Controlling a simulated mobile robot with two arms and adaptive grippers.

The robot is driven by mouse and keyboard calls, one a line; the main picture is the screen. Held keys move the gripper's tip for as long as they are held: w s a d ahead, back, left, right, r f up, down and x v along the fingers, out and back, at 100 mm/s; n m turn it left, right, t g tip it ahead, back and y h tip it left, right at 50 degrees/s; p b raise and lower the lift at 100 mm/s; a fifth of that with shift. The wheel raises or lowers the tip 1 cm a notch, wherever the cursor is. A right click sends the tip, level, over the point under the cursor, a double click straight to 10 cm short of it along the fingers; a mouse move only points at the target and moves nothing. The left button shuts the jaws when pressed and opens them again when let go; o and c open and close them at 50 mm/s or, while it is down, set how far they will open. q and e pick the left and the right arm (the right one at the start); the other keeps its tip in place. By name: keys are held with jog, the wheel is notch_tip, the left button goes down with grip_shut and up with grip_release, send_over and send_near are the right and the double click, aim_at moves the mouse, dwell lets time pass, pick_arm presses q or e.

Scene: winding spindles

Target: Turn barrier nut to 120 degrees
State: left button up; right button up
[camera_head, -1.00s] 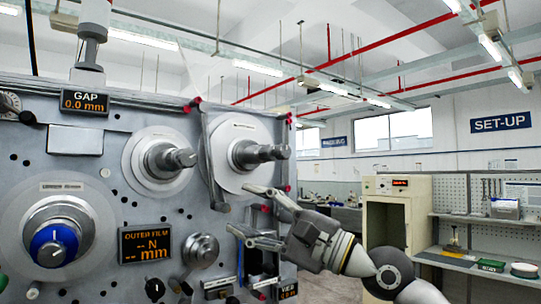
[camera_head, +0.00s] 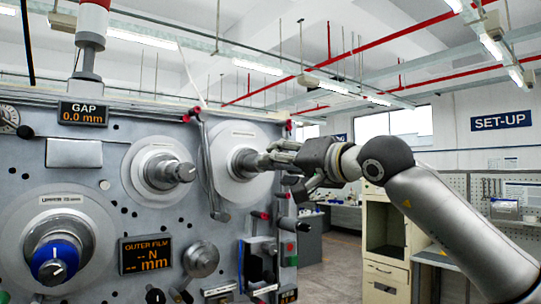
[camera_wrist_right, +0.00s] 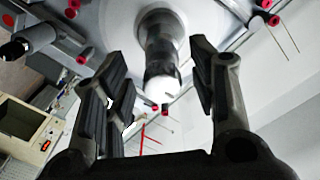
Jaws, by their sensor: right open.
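The right-hand spindle on the machine panel has a pale round disc (camera_head: 226,140) and a grey stepped nut or shaft end (camera_head: 243,163). Its label is too small to read, so I cannot tell for sure that it is the barrier nut. My right gripper (camera_head: 275,158) is at the end of this spindle and partly hides it. In the right wrist view the gripper (camera_wrist_right: 155,75) is open, and the spindle end (camera_wrist_right: 162,70) shows between its fingers. I cannot tell whether the fingers touch it. My left gripper is not in view.
A second grey spindle (camera_head: 168,171) stands to the left. A blue knob (camera_head: 55,263) is at lower left. A thin lever (camera_head: 211,170) hangs close by the right disc.

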aim_at(270, 166)
jog(key=p+x, duration=0.1)
jog(key=x, duration=0.3)
jog(key=shift+r+p, duration=0.15)
jog(key=shift+p, duration=0.15)
jog(key=shift+w+a, duration=0.15)
jog(key=shift+w, duration=0.1)
jog(key=c, duration=1)
